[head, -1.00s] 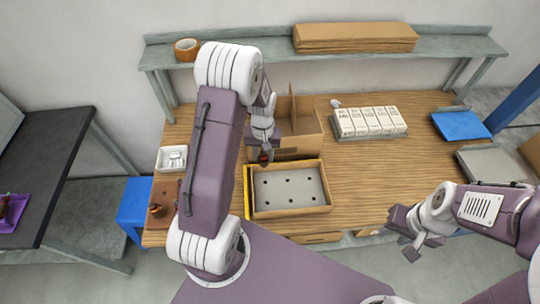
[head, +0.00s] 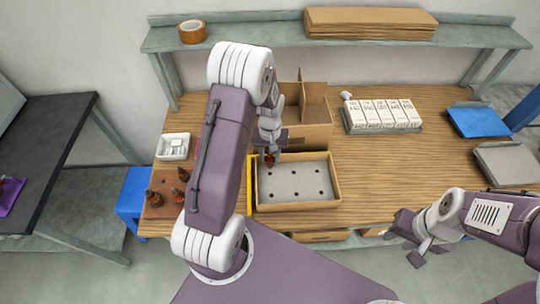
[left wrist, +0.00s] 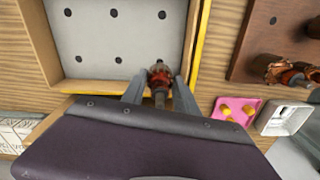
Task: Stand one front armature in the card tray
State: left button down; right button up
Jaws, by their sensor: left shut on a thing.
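The card tray (head: 334,201) is a shallow cardboard box with a grey insert (head: 295,182) that has several dark holes. I see no armature standing in its visible holes. My left gripper (head: 269,158) is over the tray's back left corner, shut on an armature with a red-brown body and grey shaft (left wrist: 160,76). The armature's tip overlaps the insert in the left wrist view; I cannot tell whether it touches. Several armatures (head: 153,198) stand on a brown board (head: 165,210) left of my arm. My right gripper (head: 428,250) is open and empty at the table's front right.
A yellow strip (head: 250,200) runs along the tray's left side. A divided cardboard box (head: 312,135) stands right behind the tray. A white bin (head: 173,147), white cartons (head: 382,114) and a blue tray (head: 478,121) lie around. The table right of the card tray is clear.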

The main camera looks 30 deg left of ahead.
pick_arm(q)
notch_tip(320, 180, down, 4)
jog(key=b, duration=0.2)
jog(key=shift+r+b, duration=0.2)
jog(key=shift+b, duration=0.15)
jog(key=shift+r+p, duration=0.3)
jog(key=shift+f, duration=0.15)
jog(key=shift+f, duration=0.1)
jog(key=shift+f+b, duration=0.75)
jog(key=shift+f, duration=0.05)
jog(key=c, duration=0.8)
grip_release()
jog(key=shift+o, duration=0.2)
